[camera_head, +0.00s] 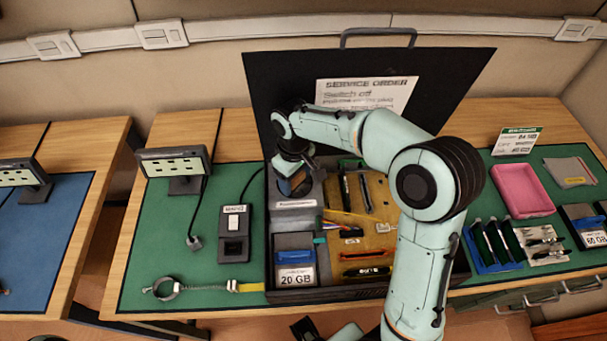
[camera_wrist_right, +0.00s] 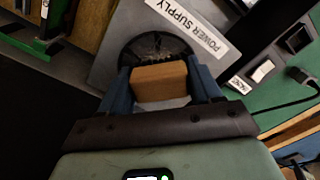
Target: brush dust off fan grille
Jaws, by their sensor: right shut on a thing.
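The power supply, a grey box with a printed label (camera_head: 296,203), sits in the back left of the black open case (camera_head: 272,270). Its round dark fan grille (camera_wrist_right: 128,58) shows in the right wrist view, partly hidden behind the brush. My right gripper (camera_head: 292,184) is over the power supply, pointing down. It is shut on the brush's wooden block (camera_wrist_right: 160,82), between its blue fingers. The bristles are mostly hidden, and I cannot tell whether they touch the grille. Dust is hard to make out.
The lid (camera_head: 262,85) stands upright behind. A switch box (camera_head: 235,222) and wrist strap (camera_head: 166,289) lie left of the case. A pink tray (camera_head: 524,190) and tool rack (camera_head: 490,245) are right. My right arm hides part of the case. Green mat is free at the left.

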